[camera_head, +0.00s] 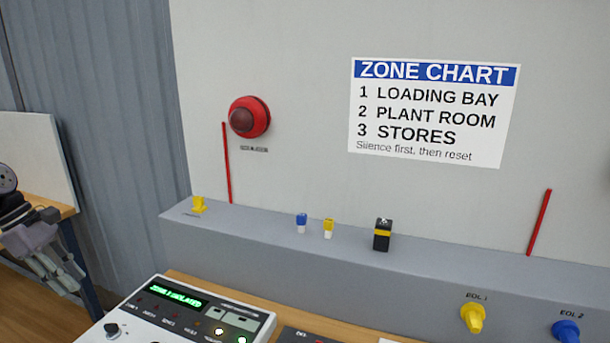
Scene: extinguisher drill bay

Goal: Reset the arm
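My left gripper (66,283) is at the left edge of the head view, pointing down and to the right. It is in front of a wooden bench and apart from the control panel. Its fingers look close together, but I cannot tell whether they are open or shut; nothing shows between them. My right gripper is not in view.
A white control panel (150,297) with a lit green display reading "ZONE 1 ISOLATED" stands at the lower left. A grey ledge (265,262) carries small blue, yellow and black parts. A red round alarm (248,117) and a zone chart (435,112) are on the wall.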

